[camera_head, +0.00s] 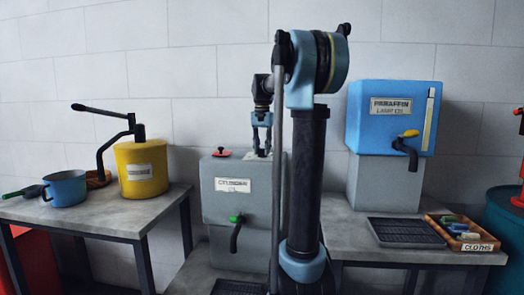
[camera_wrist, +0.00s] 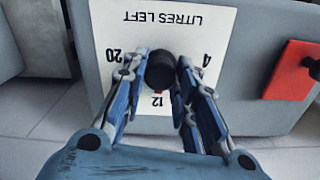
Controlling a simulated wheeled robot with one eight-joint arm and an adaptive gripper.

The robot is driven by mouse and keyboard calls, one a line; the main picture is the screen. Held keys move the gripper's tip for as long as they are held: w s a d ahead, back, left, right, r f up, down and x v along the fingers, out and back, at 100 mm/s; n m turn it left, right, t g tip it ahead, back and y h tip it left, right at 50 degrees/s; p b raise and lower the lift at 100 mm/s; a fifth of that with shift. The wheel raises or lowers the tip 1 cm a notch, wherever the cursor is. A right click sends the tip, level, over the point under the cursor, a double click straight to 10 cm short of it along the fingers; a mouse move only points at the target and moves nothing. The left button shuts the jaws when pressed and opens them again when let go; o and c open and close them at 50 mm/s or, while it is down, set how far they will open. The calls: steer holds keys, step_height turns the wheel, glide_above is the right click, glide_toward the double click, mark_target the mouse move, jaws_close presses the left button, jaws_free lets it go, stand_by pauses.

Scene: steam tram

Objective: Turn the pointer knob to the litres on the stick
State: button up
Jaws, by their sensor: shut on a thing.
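The pointer knob (camera_wrist: 160,68) is black and round. It stands on a white dial plate (camera_wrist: 185,22) marked LITRES LEFT, which appears upside down in the wrist view. The figures 20, 12 and 4 show; others are hidden by my fingers. A small red mark, apparently the pointer's tip, shows beside the 12. My gripper (camera_wrist: 162,78) is shut on the knob, one finger on each side. In the head view my gripper (camera_head: 261,141) points down at the top of the grey tank (camera_head: 222,205) labelled CYLINDER.
A red lid (camera_wrist: 292,70) with a black handle lies beside the dial on the tank top. The tank has a green-topped tap (camera_head: 236,220). A yellow can (camera_head: 141,180) with a lever stands left; a blue paraffin tank (camera_head: 390,125) and cloth tray (camera_head: 462,245) stand right.

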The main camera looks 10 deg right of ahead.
steer(key=o, duration=1.1)
step_height(320, 180, up, 12)
steer(key=shift+f, duration=0.1)
